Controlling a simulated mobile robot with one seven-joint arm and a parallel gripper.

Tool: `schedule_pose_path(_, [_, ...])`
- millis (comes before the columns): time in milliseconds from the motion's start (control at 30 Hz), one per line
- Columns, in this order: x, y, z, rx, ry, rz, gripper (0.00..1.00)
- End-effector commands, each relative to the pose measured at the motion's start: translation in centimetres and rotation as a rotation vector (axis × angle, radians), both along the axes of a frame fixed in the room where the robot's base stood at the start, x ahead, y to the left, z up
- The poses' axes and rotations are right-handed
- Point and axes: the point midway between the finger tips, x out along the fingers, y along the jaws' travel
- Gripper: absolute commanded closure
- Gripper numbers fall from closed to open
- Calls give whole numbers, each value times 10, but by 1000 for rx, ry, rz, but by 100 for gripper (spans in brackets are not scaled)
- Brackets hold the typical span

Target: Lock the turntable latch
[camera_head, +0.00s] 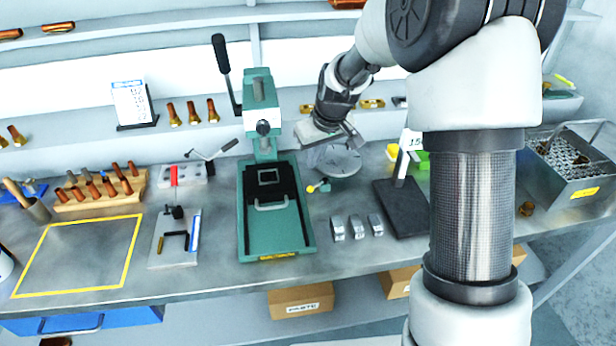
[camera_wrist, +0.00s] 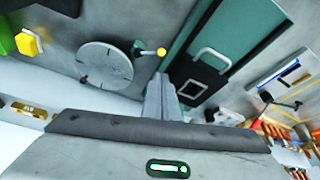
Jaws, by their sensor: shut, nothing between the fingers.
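The turntable (camera_head: 340,161) is a round grey disc on the bench, right of the green press. Its latch (camera_head: 319,187) is a short lever with a yellow knob at the disc's front left edge. In the wrist view the turntable (camera_wrist: 104,66) lies left of centre, with the latch (camera_wrist: 150,51) sticking out beside it. My gripper (camera_head: 352,137) is above the back of the turntable, apart from the latch. In the wrist view my gripper (camera_wrist: 162,80) shows its fingers together and empty. The latch's pivot is too small to read clearly.
The green press (camera_head: 272,225) with its long raised handle stands close left of the turntable. Several small metal blocks (camera_head: 356,226) lie in front. A black stand (camera_head: 401,205) is to the right. A wire-mesh basket (camera_head: 575,165) sits at the far right.

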Motion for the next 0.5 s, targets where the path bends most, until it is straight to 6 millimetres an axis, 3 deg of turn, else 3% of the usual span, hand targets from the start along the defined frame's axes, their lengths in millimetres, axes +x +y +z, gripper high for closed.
schedule_pose_path(167, [3, 2, -10, 0, 2, 0, 100])
schedule_pose_path(500, [21, 10, -67, -1, 4, 0, 100])
